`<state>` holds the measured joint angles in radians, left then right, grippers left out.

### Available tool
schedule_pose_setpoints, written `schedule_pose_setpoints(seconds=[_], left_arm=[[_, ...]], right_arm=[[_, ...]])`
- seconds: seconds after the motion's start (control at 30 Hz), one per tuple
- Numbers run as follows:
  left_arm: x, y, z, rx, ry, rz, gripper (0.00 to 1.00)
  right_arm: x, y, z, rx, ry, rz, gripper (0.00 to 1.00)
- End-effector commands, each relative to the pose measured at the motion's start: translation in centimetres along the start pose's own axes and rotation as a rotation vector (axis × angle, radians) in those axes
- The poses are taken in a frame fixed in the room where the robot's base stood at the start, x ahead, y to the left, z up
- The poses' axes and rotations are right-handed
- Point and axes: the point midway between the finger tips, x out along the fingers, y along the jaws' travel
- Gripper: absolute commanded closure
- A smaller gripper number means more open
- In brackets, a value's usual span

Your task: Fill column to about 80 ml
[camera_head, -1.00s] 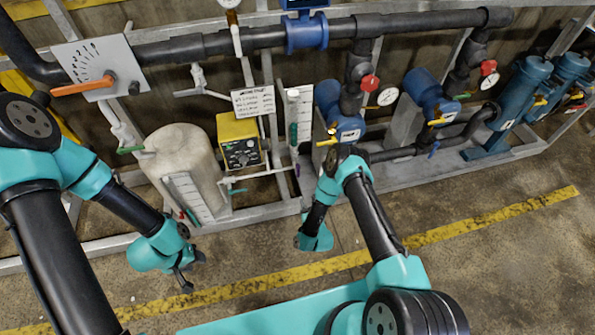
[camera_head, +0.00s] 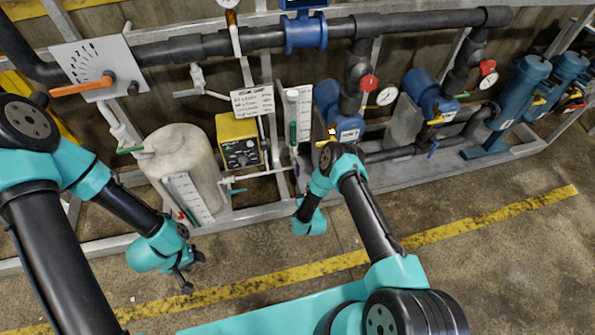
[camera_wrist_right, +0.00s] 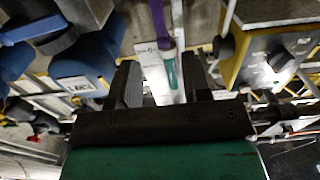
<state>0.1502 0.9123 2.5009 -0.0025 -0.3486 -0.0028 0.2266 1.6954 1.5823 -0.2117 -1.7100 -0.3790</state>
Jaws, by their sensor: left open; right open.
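The column (camera_head: 293,130) is a narrow clear tube in front of a white scale board (camera_head: 305,105), between the yellow pump and a blue pump. A green part shows inside it; the level cannot be read. In the right wrist view a purple lever (camera_wrist_right: 157,18) and a white-and-green piece (camera_wrist_right: 169,65) appear beyond the fingers. My right gripper (camera_wrist_right: 163,88) is open and empty, with that piece between its fingers in the picture but no clear contact. In the head view my arm hides its fingers. My left gripper (camera_head: 192,270) is open and empty, low in front of the tank.
The pale tank (camera_head: 180,155) with a level gauge (camera_head: 188,198) stands left of the yellow pump (camera_head: 238,145). A sign (camera_head: 253,100) hangs above it. Blue pumps (camera_head: 343,115) and black pipes crowd the right. An orange lever (camera_head: 85,87) sits upper left. The floor in front is clear.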

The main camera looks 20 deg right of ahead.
Motion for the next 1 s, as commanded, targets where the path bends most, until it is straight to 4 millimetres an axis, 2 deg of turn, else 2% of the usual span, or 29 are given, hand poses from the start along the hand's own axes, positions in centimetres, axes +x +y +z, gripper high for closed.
schedule_pose_setpoints(seconds=[0.2,0.5,0.7,1.0], left_arm=[[0.0,0.0,0.0,0.0,0.0,0.0,0.57],[0.0,0.0,0.0,0.0,0.0,0.0,0.57],[0.0,0.0,0.0,0.0,0.0,0.0,0.57],[0.0,0.0,0.0,0.0,0.0,0.0,0.57]], right_arm=[[3.9,-0.1,-0.1,-0.001,0.003,0.0,0.56],[8.4,0.0,0.0,0.0,0.002,0.001,0.56],[9.9,0.0,0.0,0.0,0.0,0.001,0.56],[10.1,0.0,0.0,0.0,-0.001,0.0,0.56]])
